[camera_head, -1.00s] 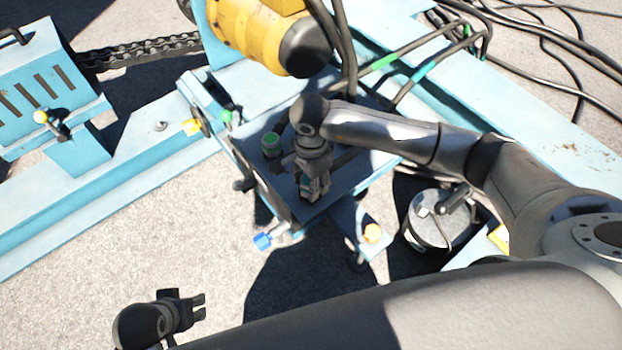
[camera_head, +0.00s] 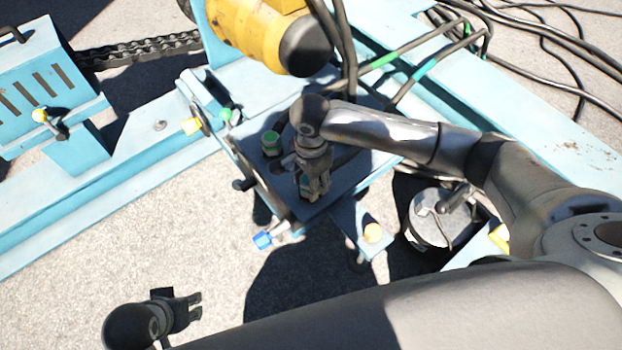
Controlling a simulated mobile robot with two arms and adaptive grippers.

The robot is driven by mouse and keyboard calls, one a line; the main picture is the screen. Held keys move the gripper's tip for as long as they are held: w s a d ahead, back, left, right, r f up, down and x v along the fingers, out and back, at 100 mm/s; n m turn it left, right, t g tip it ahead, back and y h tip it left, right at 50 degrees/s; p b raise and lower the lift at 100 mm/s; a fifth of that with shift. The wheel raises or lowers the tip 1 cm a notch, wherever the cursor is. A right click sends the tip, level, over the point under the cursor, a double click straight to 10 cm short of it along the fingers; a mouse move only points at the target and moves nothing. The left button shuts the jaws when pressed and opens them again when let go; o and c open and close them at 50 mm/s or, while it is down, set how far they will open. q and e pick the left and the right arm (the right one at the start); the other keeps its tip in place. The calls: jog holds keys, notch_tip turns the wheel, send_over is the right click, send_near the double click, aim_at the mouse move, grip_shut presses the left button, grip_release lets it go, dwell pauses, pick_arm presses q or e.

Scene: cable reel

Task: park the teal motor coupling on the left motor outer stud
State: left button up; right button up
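My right gripper (camera_head: 318,194) points down over the light blue box (camera_head: 345,192) in the middle. A small teal-blue part (camera_head: 303,186), possibly the teal motor coupling, shows right beside its fingers. I cannot tell whether they grip it; the wrist and fingers hide much of it. A green-capped coupling (camera_head: 271,140) stands upright on the box, left of the gripper. I cannot make out which stud is the left motor outer stud. My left gripper (camera_head: 198,307) is open and empty over the ground at the bottom left.
A yellow motor (camera_head: 255,30) with a black end stands behind the box. Black cables (camera_head: 345,50) hang beside it. A blue rail (camera_head: 80,195) runs left.

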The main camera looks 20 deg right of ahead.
jog(key=o, duration=1.2)
notch_tip(320, 180, up, 12)
jog(key=shift+r, duration=0.1)
